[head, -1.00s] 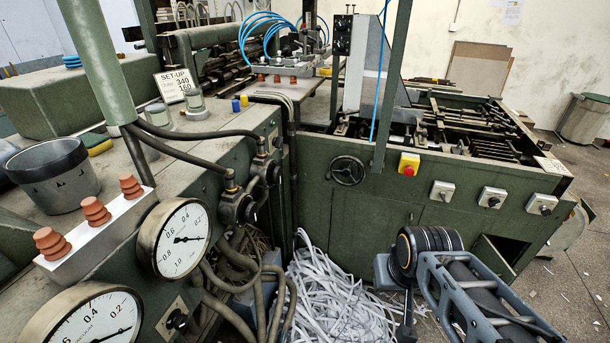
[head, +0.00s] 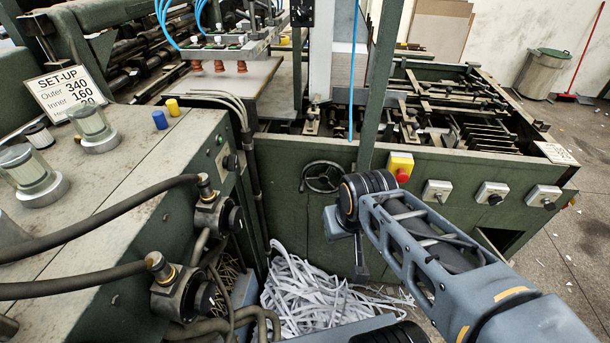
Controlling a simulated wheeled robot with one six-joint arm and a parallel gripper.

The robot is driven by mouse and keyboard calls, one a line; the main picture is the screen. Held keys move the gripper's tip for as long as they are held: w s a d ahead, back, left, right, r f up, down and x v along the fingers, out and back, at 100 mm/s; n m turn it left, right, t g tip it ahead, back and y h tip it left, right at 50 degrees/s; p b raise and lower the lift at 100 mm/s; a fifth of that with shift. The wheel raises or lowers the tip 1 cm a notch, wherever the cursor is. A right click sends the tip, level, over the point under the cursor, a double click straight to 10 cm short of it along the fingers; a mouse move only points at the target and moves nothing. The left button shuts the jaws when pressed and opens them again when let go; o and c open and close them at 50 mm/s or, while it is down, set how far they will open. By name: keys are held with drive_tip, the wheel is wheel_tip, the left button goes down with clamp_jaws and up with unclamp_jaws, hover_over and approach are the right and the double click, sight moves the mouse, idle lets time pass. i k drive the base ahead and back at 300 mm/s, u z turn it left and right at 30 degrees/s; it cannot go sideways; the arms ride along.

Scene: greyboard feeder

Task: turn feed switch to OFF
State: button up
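A yellow box with a red button (head: 401,167) sits left of the switches. A handwheel (head: 323,176) is further left. White paper strips (head: 310,295) heap on the floor below. A green console (head: 120,200) with hoses fills the left. Floor is open at the right.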

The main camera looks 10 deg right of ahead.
sight(494, 200)
drive_tip(key=z, duration=1.85)
